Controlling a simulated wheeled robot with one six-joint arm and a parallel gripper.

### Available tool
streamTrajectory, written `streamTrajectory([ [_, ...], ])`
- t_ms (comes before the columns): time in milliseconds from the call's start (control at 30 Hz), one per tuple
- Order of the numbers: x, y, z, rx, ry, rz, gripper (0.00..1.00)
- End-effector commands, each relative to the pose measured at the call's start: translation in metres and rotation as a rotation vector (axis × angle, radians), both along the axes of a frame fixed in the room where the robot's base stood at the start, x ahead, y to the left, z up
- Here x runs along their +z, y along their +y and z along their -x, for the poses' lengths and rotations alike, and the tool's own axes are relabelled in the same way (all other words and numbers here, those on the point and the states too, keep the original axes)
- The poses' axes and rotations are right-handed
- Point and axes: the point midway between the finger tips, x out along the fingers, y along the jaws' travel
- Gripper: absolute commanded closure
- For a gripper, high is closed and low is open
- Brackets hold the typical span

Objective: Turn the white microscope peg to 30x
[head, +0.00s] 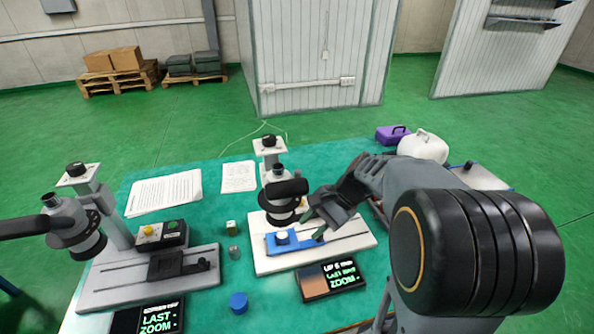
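The white microscope (270,148) stands mid-table on a white base (352,241). A blue slide (305,243) sits on its base, with a round blue-and-white piece (282,237) on it. I cannot tell for certain which part is the peg. My gripper (314,226) is just right of that piece, above the blue slide, with its fingers apart. It hides part of the slide and base, and I cannot tell whether it touches them.
A grey microscope (148,280) with a black slide stands at left, with its own display (157,317). Papers (165,193) lie behind. A purple case (392,135) and white container (423,146) are at back right.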

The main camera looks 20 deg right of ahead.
Motion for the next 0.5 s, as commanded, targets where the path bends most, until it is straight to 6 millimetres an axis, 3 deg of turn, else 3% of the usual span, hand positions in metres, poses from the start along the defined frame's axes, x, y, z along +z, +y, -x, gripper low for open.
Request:
streamTrajectory([
  [300, 0.012, -0.069, -0.084, -0.48, 0.287, -0.62, 0.64],
  [500, 0.012, -0.113, -0.108, -0.62, 0.346, -0.868, 0.64],
])
